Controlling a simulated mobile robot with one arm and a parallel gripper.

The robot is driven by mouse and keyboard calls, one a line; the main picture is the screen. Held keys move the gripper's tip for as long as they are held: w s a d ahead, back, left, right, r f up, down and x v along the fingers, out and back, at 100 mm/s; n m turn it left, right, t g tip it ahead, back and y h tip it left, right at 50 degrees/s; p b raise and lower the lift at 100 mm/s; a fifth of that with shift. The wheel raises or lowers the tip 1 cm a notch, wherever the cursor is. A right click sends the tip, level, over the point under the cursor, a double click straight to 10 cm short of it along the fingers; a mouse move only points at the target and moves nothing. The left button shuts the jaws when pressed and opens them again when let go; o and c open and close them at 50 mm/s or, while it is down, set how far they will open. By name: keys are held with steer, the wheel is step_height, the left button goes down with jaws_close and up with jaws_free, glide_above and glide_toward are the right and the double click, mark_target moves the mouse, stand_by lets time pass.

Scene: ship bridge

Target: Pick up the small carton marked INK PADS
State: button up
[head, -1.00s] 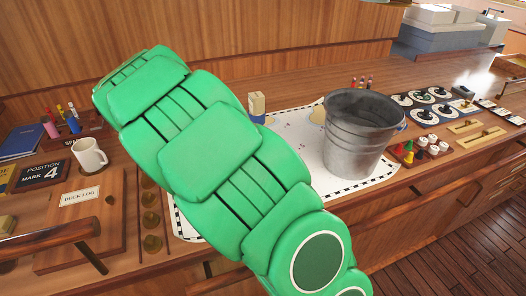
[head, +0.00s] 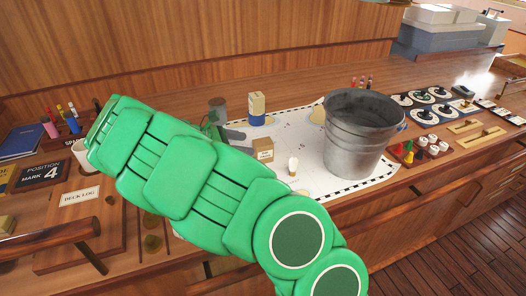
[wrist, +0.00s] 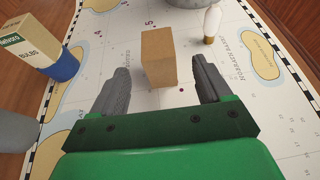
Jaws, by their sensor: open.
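A small brown carton (head: 264,150) stands on the white chart; its label is too small to read in the head view. In the wrist view the carton (wrist: 158,57) shows plain faces with no readable marking. My gripper (head: 236,138) is low over the chart, just left of the carton, partly hidden behind my green arm. In the wrist view my gripper (wrist: 160,66) is open and empty. The carton appears between and slightly beyond the fingertips, with a visible gap on each side.
A cream-and-blue carton reading BULBS (wrist: 45,50) stands nearby, with a grey can (head: 217,108) to its left. A light bulb (head: 293,166) stands right of the brown carton. A large metal bucket (head: 355,145) stands further right on the chart (head: 325,183).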

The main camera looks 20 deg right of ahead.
mark_target(263, 145)
steer(key=shift+x, duration=3.85)
steer(key=shift+w+r, duration=0.1)
steer(key=c, duration=1.1)
